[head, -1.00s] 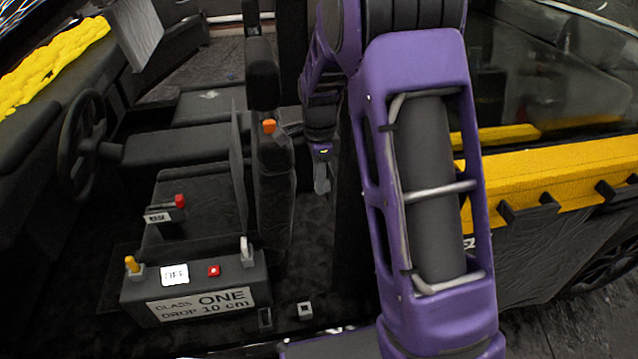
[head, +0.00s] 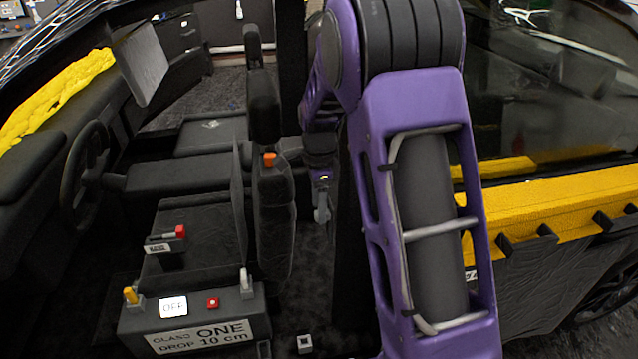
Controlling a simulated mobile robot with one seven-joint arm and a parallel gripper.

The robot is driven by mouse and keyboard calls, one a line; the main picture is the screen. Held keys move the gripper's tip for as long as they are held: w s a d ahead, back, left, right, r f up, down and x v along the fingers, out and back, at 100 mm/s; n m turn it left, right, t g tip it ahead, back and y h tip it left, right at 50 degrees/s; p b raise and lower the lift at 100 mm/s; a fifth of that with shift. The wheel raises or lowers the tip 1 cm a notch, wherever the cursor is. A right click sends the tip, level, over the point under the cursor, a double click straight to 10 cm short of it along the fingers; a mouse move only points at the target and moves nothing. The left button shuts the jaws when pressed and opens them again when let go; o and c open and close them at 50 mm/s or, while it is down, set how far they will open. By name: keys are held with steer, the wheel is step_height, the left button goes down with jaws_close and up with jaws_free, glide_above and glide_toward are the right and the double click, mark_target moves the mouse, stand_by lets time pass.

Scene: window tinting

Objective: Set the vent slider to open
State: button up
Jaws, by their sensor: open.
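My gripper (head: 322,207) hangs beside the right side of the upright seat back, seen small and edge-on, with grey fingers and nothing visible in them. No part is readable as a vent slider, so I cannot tell which control it is. An orange knob (head: 269,159) sits on the seat back, left of my gripper and apart from it. A red-knobbed lever (head: 178,232) with a small white label stands over the seat cushion. A black control box (head: 255,312) carries a yellow lever (head: 131,295), an OFF display (head: 173,307), a red button (head: 212,302) and a pale lever (head: 246,281).
The steering wheel (head: 84,175) and a yellow cloth (head: 58,85) are at the left. A door with a yellow covering (head: 570,215) is at the right. A small grey block (head: 304,343) lies on the floor. My purple arm hides the middle right.

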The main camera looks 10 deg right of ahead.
step_height(320, 180, up, 17)
steer(key=p, duration=0.2)
stand_by(0.3)
